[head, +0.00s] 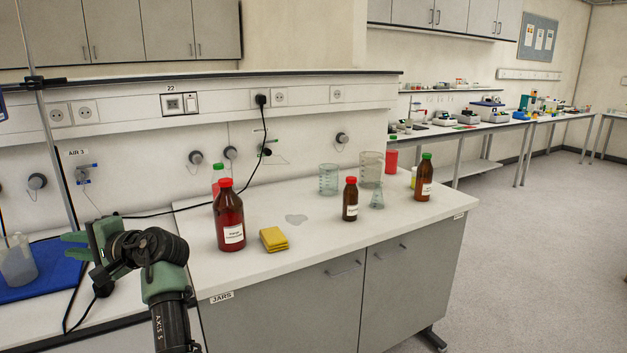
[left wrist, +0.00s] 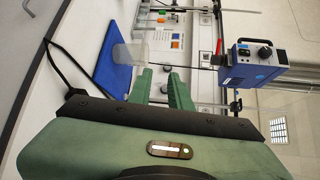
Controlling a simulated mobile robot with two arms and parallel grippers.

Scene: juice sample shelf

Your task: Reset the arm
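My left arm comes up at the lower left of the head view. Its green left gripper (head: 72,246) is raised near the blue mat and points left. In the left wrist view the two green fingers of the left gripper (left wrist: 160,82) stand apart with nothing between them. A clear beaker (head: 17,262) stands on the blue mat (head: 45,284), apart from the fingers. The beaker (left wrist: 130,55) and the mat (left wrist: 112,68) also show past the fingers in the left wrist view. My right gripper is in neither view.
A brown red-capped bottle (head: 229,218) and a yellow sponge (head: 273,239) are on the bench right of my arm. Smaller bottles and glass beakers (head: 328,180) stand farther right. A black cable (head: 73,305) hangs near the gripper. A blue device (left wrist: 253,62) shows in the left wrist view.

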